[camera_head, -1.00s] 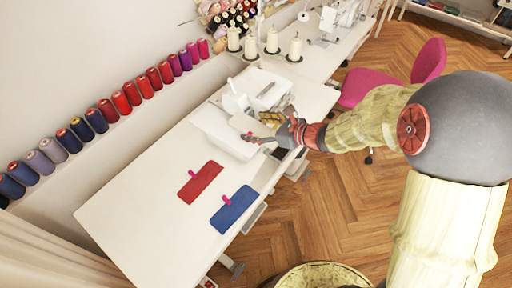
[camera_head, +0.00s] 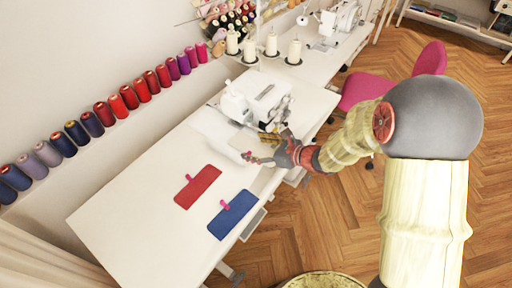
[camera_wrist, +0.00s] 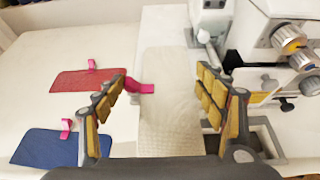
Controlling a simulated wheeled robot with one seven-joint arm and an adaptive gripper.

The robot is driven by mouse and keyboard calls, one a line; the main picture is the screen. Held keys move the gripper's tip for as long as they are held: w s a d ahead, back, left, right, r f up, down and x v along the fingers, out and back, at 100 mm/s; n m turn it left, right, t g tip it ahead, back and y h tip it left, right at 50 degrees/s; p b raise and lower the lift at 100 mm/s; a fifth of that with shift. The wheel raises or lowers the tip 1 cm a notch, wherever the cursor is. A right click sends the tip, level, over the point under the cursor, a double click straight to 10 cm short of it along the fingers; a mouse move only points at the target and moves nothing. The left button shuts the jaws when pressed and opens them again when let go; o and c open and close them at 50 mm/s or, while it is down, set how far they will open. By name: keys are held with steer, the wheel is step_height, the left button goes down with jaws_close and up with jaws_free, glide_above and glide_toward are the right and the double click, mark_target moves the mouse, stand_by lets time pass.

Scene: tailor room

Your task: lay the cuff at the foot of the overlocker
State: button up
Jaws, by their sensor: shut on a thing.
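A pale cream cuff (camera_wrist: 172,118) with a pink tab (camera_wrist: 146,88) at its left lies between the fingers of my gripper (camera_wrist: 166,92) in the wrist view. My gripper is shut on the cuff, one finger at each side, the left finger beside the tab. The white overlocker (camera_head: 258,104) stands on the table just beyond my gripper (camera_head: 264,148) in the head view. Its lower front and knobs show at the top right of the wrist view (camera_wrist: 268,45). The cuff is near the machine's foot; whether it touches the table I cannot tell.
A red panel (camera_head: 200,188) and a blue panel (camera_head: 233,215), each with a pink tab, lie flat on the white table (camera_head: 130,215). Thread spools (camera_head: 118,108) line the wall ledge. Cream cones (camera_head: 271,42) stand behind the overlocker. The table's left part is clear.

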steer(key=shift+f, duration=0.2)
steer(key=o, duration=0.8)
steer(key=shift+o, duration=0.2)
steer(key=shift+r, duration=0.15)
